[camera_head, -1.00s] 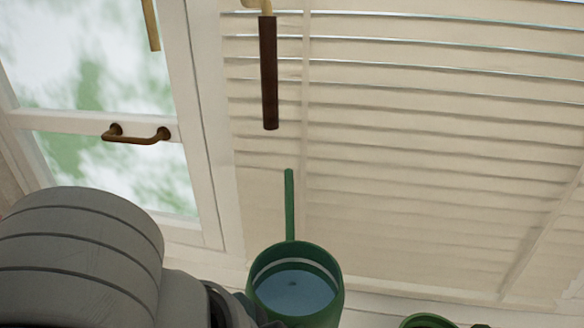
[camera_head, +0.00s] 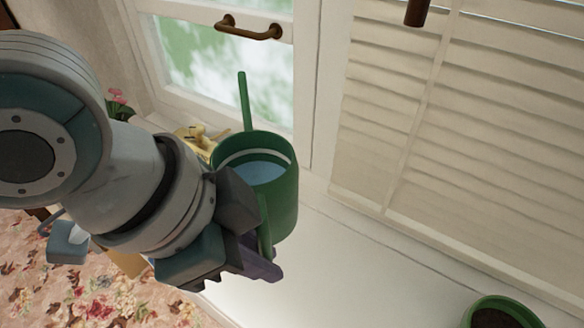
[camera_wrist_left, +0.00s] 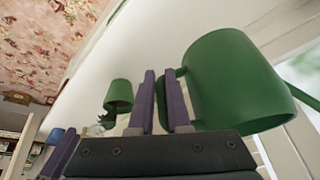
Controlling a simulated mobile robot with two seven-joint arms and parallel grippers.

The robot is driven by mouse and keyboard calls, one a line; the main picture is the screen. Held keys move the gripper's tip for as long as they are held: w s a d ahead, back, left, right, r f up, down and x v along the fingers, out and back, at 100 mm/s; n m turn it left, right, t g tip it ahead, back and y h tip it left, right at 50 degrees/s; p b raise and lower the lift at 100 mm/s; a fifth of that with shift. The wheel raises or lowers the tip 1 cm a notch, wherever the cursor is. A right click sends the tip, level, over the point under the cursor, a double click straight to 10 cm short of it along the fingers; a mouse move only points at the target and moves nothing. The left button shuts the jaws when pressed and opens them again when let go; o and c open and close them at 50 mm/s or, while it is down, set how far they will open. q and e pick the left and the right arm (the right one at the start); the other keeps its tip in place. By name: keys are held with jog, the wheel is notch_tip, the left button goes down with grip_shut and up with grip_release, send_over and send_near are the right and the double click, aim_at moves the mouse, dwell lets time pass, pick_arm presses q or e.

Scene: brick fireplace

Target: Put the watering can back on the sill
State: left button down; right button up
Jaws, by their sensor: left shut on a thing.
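The green watering can (camera_head: 283,212) is upright, with water inside and its thin spout pointing up toward the window. My left gripper (camera_head: 257,256) is shut on the can's handle (camera_head: 265,225), on the near side. In the left wrist view the can (camera_wrist_left: 235,80) fills the right side, and its handle passes by the purple fingers (camera_wrist_left: 161,80). The white sill (camera_head: 350,270) runs below and to the right of the can. Whether the can's base touches the sill is hard to tell. My right gripper is not in view.
A green pot with soil (camera_head: 500,314) stands on the sill at the lower right. Pink flowers (camera_head: 118,98) and a yellowish object (camera_head: 198,138) are behind my arm. The window handle (camera_head: 250,30) and shutters (camera_head: 400,130) are behind. The sill between can and pot is clear.

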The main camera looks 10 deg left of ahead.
pick_arm(q)
notch_tip(320, 180, down, 13)
jog(key=b, duration=0.3)
jog(key=shift+f+b, duration=0.7)
jog(key=shift+f, duration=1.15)
